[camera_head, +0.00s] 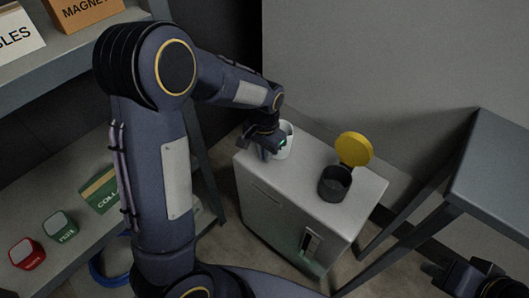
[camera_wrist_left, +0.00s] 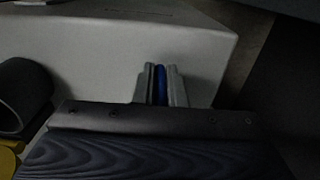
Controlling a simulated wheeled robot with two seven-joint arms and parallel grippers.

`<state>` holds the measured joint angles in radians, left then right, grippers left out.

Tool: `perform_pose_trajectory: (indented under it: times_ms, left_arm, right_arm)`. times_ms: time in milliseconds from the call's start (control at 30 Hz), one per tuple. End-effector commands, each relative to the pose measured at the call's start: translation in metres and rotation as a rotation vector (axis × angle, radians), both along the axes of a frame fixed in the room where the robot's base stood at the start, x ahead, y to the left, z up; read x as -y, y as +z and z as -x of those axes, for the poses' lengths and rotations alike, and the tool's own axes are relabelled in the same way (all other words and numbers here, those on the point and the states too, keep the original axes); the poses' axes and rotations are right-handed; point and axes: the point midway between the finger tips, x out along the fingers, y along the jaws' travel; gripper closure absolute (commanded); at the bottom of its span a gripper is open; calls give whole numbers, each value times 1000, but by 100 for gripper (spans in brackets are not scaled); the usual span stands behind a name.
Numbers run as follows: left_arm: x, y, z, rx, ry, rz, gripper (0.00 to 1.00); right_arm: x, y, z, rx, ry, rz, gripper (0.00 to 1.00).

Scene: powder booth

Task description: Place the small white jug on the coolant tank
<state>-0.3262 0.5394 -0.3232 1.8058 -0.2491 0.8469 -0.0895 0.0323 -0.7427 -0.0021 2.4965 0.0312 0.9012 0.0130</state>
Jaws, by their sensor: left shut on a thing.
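The small white jug (camera_head: 284,143) is at the back left corner of the coolant tank's top, partly hidden behind my left gripper (camera_head: 272,145). I cannot tell whether its base touches the tank. The coolant tank (camera_head: 290,190) is a pale box with a dark open filler neck (camera_head: 335,184) and a raised yellow cap (camera_head: 354,149). My left gripper is shut on the jug. In the left wrist view its fingers (camera_wrist_left: 161,85) close around a narrow blue strip, above the pale tank top (camera_wrist_left: 90,55). My right gripper (camera_head: 465,282) is dark and partly cut off at the bottom right.
A grey table (camera_head: 505,165) stands at the right. At the left, shelves hold a green box (camera_head: 100,188), a red container (camera_head: 27,253) and a green container (camera_head: 58,226). A blue ring (camera_head: 108,270) lies low at the left. The tank top between jug and filler neck is clear.

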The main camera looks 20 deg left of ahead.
Motion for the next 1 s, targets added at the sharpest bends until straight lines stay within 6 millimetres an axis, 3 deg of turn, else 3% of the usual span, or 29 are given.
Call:
perform_pose_trajectory:
  times_ms: [200, 233, 400, 767, 1000]
  left_arm:
    - [0, -4, 0, 0, 0, 0, 100]
    - [0, -3, 0, 0, 0, 0, 87]
    - [0, -3, 0, 0, 0, 0, 68]
    - [0, 6, 0, 2, 0, 1, 68]
    - [0, 53, -1, 5, 0, 1, 68]
  right_arm:
    - [0, -2, 0, 0, 0, 0, 100]
    - [0, -2, 0, 0, 0, 0, 100]
    - [0, -1, 0, 0, 0, 0, 100]
    - [0, 3, 0, 0, 0, 0, 100]
    - [0, 19, 0, 0, 0, 0, 100]
